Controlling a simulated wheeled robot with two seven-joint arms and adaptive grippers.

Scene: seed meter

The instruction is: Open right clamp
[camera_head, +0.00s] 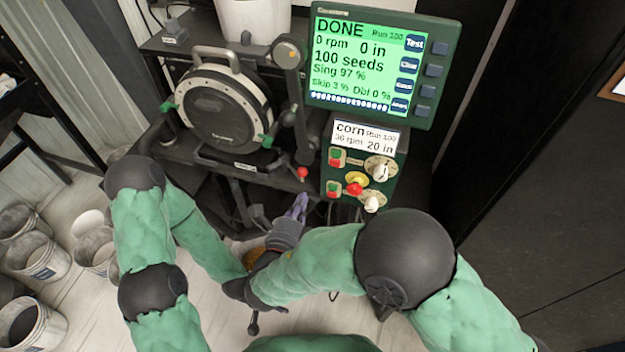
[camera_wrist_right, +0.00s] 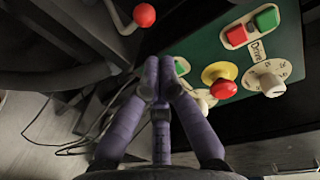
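The round seed meter (camera_head: 222,108) stands upright on its stand, with a dark disc face and light rim. Its right clamp (camera_head: 264,141) is a small green tab at the lower right rim. The left clamp (camera_head: 168,107) is a green tab on the left rim. My right gripper (camera_head: 299,204) has purple fingers, below and right of the right clamp and apart from it. In the right wrist view its fingertips (camera_wrist_right: 159,75) are together with nothing between them. The seed meter and clamp do not show there. My left gripper's fingers are hidden near my crossed forearms.
A red-knobbed lever (camera_head: 303,173) is close above my right gripper; its knob also shows in the right wrist view (camera_wrist_right: 144,15). A control box (camera_head: 362,165) with buttons and dials stands right, below a green monitor (camera_head: 372,62) reading DONE. Several buckets (camera_head: 38,257) stand left.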

